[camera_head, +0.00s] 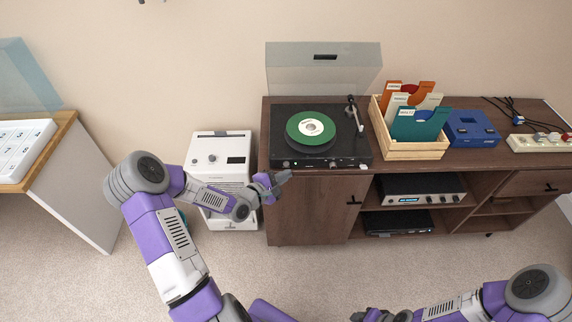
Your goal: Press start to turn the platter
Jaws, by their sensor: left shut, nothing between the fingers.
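A black turntable (349,148) with its clear lid raised stands on the left end of a brown wooden cabinet. A green record with a white label (311,128) lies on its platter. The tonearm (355,115) is at the right of the platter. Small controls and a green light (286,163) show along the front edge; I cannot read their markings. My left gripper (284,176) is shut and empty, in front of the turntable's front left corner near the green light. Contact cannot be told. My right gripper (366,315) is low at the bottom edge, partly cut off, its fingers unclear.
A wooden crate of record sleeves (416,150) stands right of the turntable, then a blue box (470,128) and a power strip (540,142). Silver (420,187) and black units sit on the shelves below. A white appliance (219,158) stands left of the cabinet, partly behind my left arm.

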